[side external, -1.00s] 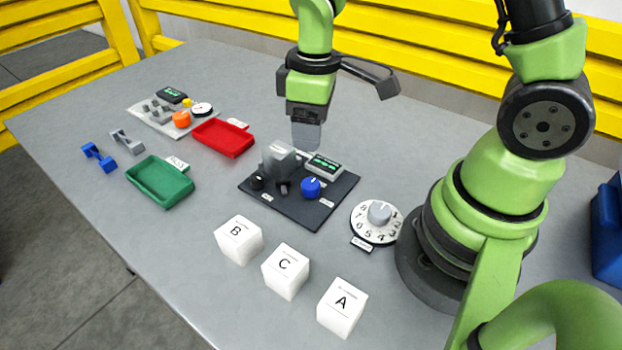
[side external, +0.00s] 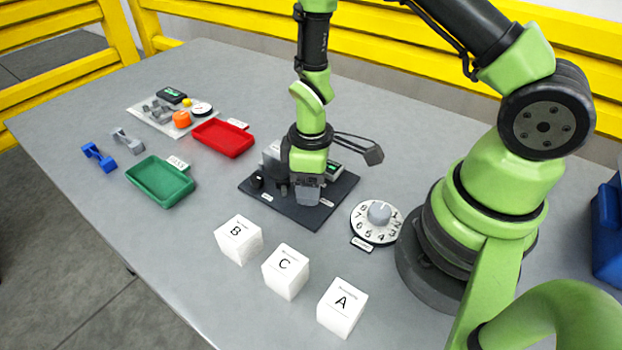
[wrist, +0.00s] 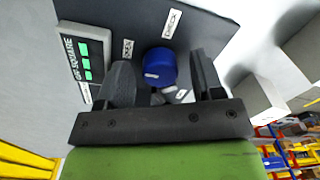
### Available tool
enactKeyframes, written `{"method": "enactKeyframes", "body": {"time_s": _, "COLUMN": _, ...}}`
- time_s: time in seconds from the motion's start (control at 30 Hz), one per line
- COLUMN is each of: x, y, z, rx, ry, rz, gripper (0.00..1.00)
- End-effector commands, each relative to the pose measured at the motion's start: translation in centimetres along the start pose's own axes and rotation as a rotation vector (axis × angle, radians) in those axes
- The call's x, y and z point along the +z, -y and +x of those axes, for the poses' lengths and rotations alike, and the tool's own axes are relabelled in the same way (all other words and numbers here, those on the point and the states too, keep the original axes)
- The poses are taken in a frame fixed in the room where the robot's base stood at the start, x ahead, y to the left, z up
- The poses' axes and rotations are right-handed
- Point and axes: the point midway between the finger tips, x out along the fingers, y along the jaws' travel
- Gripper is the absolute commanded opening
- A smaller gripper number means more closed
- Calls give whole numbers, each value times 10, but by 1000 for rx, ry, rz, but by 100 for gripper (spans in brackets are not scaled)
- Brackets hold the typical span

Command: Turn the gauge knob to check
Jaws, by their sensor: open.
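The blue gauge knob (wrist: 160,66) shows in the wrist view between the two fingers of my open gripper (wrist: 162,80). A gap shows on each side of it. A white label reading CHECK (wrist: 172,24) is beyond the knob, and a second small label (wrist: 127,50) lies to its left. In the side view my gripper (side external: 307,190) is low over the black gauge plate (side external: 318,212) and hides the knob. The gauge display (wrist: 86,62), with green marks, is left of the knob in the wrist view.
A numbered white dial with a grey knob (side external: 379,212) lies right of the plate. White blocks B (side external: 238,240), C (side external: 286,271) and A (side external: 342,307) stand in front. A green tray (side external: 160,182) and red tray (side external: 222,138) lie to the left.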

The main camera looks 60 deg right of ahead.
Motion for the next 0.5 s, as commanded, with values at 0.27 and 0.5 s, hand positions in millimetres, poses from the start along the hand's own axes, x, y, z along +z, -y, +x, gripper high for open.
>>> {"method": "enactKeyframes", "body": {"time_s": 0.27, "x": 0, "y": 0, "z": 1, "rx": 0, "ry": 0, "rz": 0, "gripper": 61}}
{"method": "enactKeyframes", "body": {"time_s": 0.5, "x": 0, "y": 0, "z": 1, "rx": 0, "ry": 0, "rz": 0, "gripper": 12}}
